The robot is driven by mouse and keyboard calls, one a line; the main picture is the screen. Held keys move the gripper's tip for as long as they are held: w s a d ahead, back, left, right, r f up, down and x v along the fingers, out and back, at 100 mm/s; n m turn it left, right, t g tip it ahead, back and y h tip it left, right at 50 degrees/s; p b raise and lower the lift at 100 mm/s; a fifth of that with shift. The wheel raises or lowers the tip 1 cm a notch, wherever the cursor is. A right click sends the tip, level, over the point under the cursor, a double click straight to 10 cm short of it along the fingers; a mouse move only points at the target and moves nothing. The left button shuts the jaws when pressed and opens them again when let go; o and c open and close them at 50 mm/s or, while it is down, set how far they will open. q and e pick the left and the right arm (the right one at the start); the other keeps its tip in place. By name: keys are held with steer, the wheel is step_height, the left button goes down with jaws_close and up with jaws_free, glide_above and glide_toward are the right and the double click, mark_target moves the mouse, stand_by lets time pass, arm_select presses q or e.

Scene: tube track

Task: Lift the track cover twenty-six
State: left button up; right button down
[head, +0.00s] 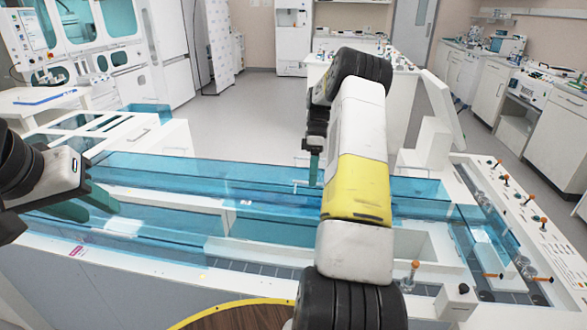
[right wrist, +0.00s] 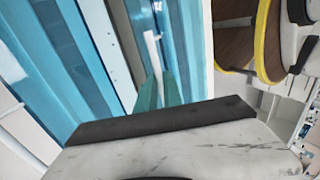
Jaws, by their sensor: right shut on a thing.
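The track cover (head: 245,172) is a long, clear blue lid over the track in the head view. It also fills the left of the right wrist view (right wrist: 60,75). I cannot read a number on it. My right gripper (head: 314,172) reaches down to the cover's rear part. In the right wrist view its green fingers (right wrist: 157,92) are shut around the cover's thin white handle (right wrist: 153,48). My right arm hides part of the cover. My left gripper (head: 92,207) has its green fingers apart and empty, above the track's left part.
The white track bench (head: 180,285) runs across the front, with an open white bay (head: 410,243) right of my arm. Orange-tipped levers (head: 415,266) stand along its right side. A white cabinet (head: 165,135) stands back left. The floor (head: 250,100) behind the track is clear.

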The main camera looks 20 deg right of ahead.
steer(key=shift+w+d+f, duration=0.15)
steer(key=shift+d, duration=0.05)
steer(key=c, duration=1.5)
jaws_free()
steer(key=shift+w, duration=0.1)
steer(key=v, duration=0.7)
steer(key=shift+r, duration=0.35)
steer(key=shift+w+d, duration=0.1)
steer(key=shift+d, duration=0.05)
